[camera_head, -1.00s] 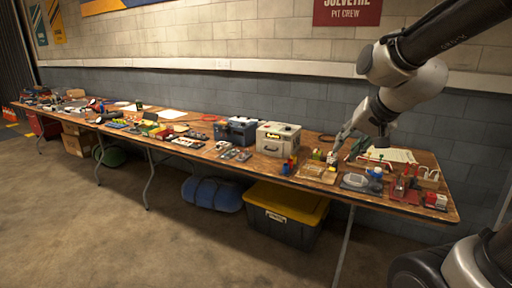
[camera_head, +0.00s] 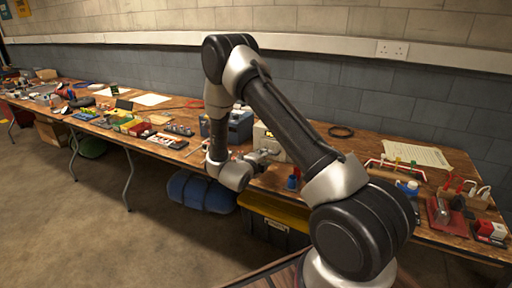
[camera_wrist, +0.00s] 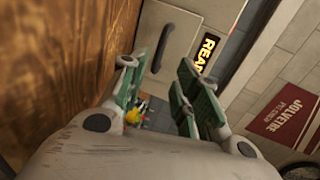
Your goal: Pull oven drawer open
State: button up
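The oven is a beige box on the table (camera_head: 345,165), mostly hidden behind my arm in the head view; part of it (camera_head: 268,143) shows. In the wrist view its pale front (camera_wrist: 182,22) carries a dark bar handle (camera_wrist: 161,48) and a lit display (camera_wrist: 207,50). I see no open gap at the drawer. My gripper (camera_wrist: 158,72) is open, its green-padded fingers apart on either side of the handle's line. The handle looks just beyond the fingertips; I cannot tell whether they touch. In the head view the gripper (camera_head: 258,156) is small, at the oven's front.
A blue-grey box (camera_head: 240,126) stands left of the oven. Small red and blue items (camera_head: 293,180) stand near the table's front edge. A yellow-lidded bin (camera_head: 275,212) and a blue bundle (camera_head: 200,190) are under the table. The wall is close behind.

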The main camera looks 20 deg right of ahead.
jog(key=shift+w+f+h, duration=0.1)
jog(key=shift+f+h, duration=0.2)
jog(key=shift+w+d+f, duration=0.1)
jog(key=shift+w+d, duration=0.15)
jog(key=x, duration=0.7)
jog(key=shift+s, duration=0.1)
grip_shut()
